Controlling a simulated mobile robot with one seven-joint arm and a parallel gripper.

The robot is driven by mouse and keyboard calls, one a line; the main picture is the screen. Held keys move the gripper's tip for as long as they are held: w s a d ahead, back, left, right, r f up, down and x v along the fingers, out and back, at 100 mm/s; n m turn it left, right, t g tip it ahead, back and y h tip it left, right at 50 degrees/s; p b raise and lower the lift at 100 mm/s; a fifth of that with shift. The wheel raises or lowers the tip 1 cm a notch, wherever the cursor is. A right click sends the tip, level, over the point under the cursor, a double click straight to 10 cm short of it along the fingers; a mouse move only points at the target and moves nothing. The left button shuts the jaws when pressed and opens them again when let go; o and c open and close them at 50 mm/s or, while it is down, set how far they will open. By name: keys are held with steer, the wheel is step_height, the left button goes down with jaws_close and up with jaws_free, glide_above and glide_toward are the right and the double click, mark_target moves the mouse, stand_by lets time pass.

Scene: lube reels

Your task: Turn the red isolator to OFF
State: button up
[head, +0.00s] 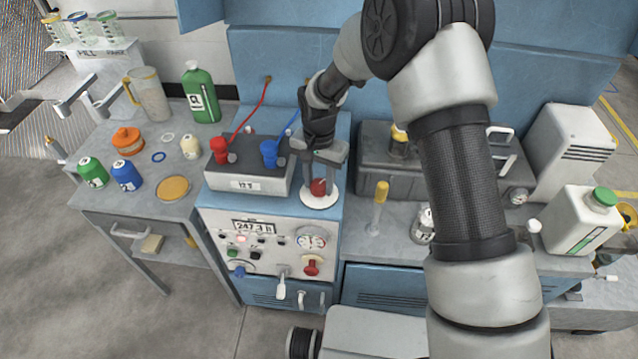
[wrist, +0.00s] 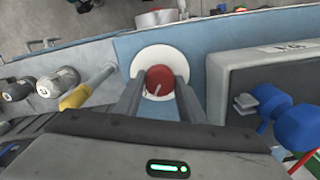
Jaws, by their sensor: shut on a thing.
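A red round knob (head: 318,186), the red isolator, sits on a white round plate (head: 331,200) on top of the blue cabinet. It also shows in the wrist view (wrist: 159,79), with a pale line mark on its top. My gripper (head: 319,174) reaches down from above. In the wrist view its two fingers (wrist: 158,92) stand on either side of the knob and are shut on it. I cannot read any ON or OFF marking on the plate.
A yellow-topped tool (head: 381,192) stands to the right.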

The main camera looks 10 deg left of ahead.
mark_target(319, 184)
steer(key=n+b, duration=0.1)
steer(key=n, duration=0.2)
steer(key=shift+n+b, duration=0.3)
steer(key=n+b, duration=0.1)
steer(key=n, duration=0.3)
steer(key=shift+n, duration=0.3)
steer(key=n, duration=0.3)
steer(key=shift+n+b, duration=0.3)
steer(key=shift+n, duration=1.9)
steer(key=o, duration=1)
steer(key=shift+o, duration=0.2)
steer(key=shift+r, duration=0.1)
step_height(319, 184, up, 17)
steer(key=shift+r, duration=0.15)
